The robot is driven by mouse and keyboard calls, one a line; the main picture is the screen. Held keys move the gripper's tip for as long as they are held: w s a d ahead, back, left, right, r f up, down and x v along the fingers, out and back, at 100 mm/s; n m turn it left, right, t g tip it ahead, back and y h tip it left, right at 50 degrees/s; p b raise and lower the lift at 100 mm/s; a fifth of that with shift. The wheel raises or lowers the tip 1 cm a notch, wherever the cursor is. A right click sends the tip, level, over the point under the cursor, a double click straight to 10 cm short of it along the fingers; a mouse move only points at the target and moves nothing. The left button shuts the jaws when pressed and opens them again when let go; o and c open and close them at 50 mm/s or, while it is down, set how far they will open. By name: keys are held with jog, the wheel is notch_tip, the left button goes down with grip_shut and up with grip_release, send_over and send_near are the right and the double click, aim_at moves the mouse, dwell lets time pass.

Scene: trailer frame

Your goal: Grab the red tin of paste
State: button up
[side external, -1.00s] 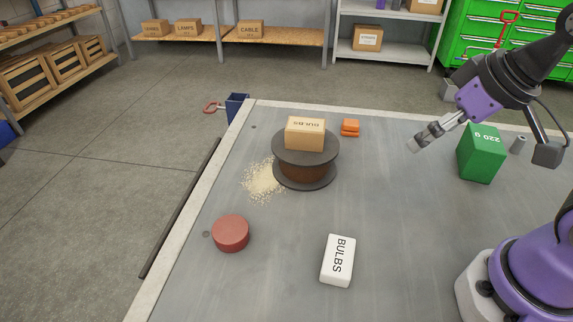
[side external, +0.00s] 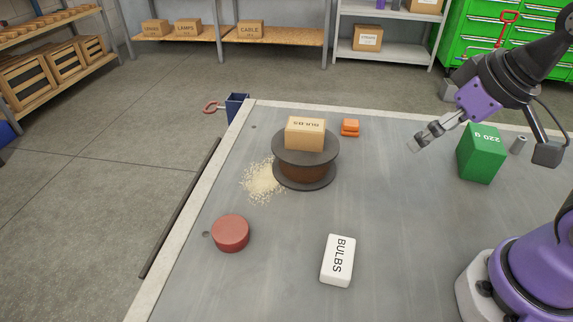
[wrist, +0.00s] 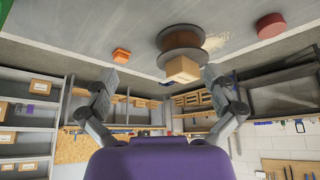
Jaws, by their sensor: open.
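The red tin (side external: 230,232) is a low round tin lying flat on the grey table, near its left edge in the side external view. In the wrist view the red tin (wrist: 270,25) is at the upper right. My gripper (side external: 416,147) is above the right part of the table, well apart from the tin. In the wrist view my gripper (wrist: 160,77) has its two fingers spread wide with nothing between them.
A cable spool (side external: 306,165) carries a cardboard box (side external: 305,133), with spilled grains (side external: 263,180) beside it. A white box (side external: 338,260), an orange block (side external: 350,127) and a green box (side external: 481,153) also stand on the table (side external: 400,220). The table centre is clear.

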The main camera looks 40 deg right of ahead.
jog(key=n+g+y, duration=0.2)
jog(key=n+y, duration=0.1)
jog(key=n, duration=0.5)
send_over(232, 229)
jog(key=s+d, duration=0.1)
jog(key=d, duration=0.1)
jog(key=f, duration=1.1)
jog(key=shift+s+f, duration=0.15)
jog(key=shift+s, duration=0.05)
jog(key=x, duration=0.5)
jog(key=shift+s+a+f, duration=0.1)
jog(key=shift+a+f, duration=0.2)
jog(key=shift+f, duration=0.1)
jog(key=c, duration=1.2)
